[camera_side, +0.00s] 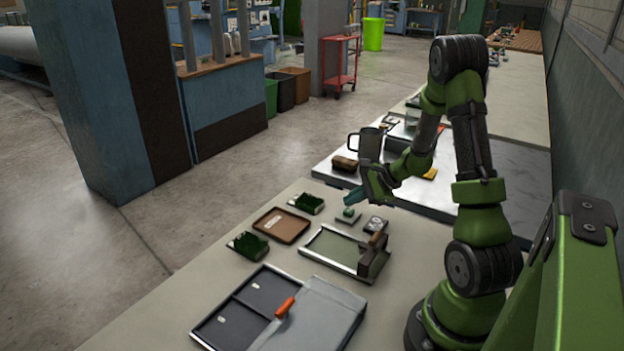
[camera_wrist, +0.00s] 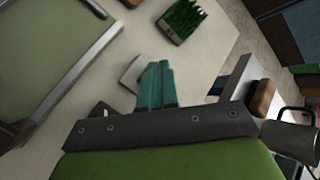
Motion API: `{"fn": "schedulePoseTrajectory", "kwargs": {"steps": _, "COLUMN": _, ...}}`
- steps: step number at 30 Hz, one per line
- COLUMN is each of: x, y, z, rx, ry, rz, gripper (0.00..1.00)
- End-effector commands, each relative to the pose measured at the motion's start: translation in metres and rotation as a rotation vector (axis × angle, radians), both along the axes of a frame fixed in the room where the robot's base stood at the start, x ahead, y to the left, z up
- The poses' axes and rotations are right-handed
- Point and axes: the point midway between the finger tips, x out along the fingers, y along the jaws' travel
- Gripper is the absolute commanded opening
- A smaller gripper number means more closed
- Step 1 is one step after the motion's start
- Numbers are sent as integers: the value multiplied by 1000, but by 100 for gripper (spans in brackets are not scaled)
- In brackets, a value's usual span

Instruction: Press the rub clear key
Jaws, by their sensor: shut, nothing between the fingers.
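A small pale plate with a green button (camera_side: 347,214) lies on the bench; I take it for the rub clear key, though no label is readable. My gripper (camera_side: 353,197) is shut and empty, its teal fingers pointing down just above the button, with a small gap seeming to remain. In the wrist view the shut fingers (camera_wrist: 157,84) cover most of the plate (camera_wrist: 131,72), and the button is hidden. A second small plate with a dark round part (camera_side: 376,224) lies just right of the key.
A framed rig with a green bed (camera_side: 333,245) stands in front of the key; its rail shows in the wrist view (camera_wrist: 75,75). Turf blocks (camera_side: 306,203) (camera_side: 248,244) and a brown tray (camera_side: 262,222) lie to the left. A grey mug (camera_side: 370,144) stands behind.

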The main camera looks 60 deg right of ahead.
Motion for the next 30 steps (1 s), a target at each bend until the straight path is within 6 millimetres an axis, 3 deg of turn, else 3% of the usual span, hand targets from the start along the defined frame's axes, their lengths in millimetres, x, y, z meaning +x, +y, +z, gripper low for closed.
{"fn": "schedulePoseTrajectory", "kwargs": {"steps": 18, "x": 1, "y": 0, "z": 48, "rx": -3, "ry": -2, "rz": 1, "gripper": 0}}
{"fn": "schedulePoseTrajectory", "kwargs": {"steps": 30, "x": 0, "y": 0, "z": 50, "rx": -1, "ry": -1, "rz": 0, "gripper": 0}}
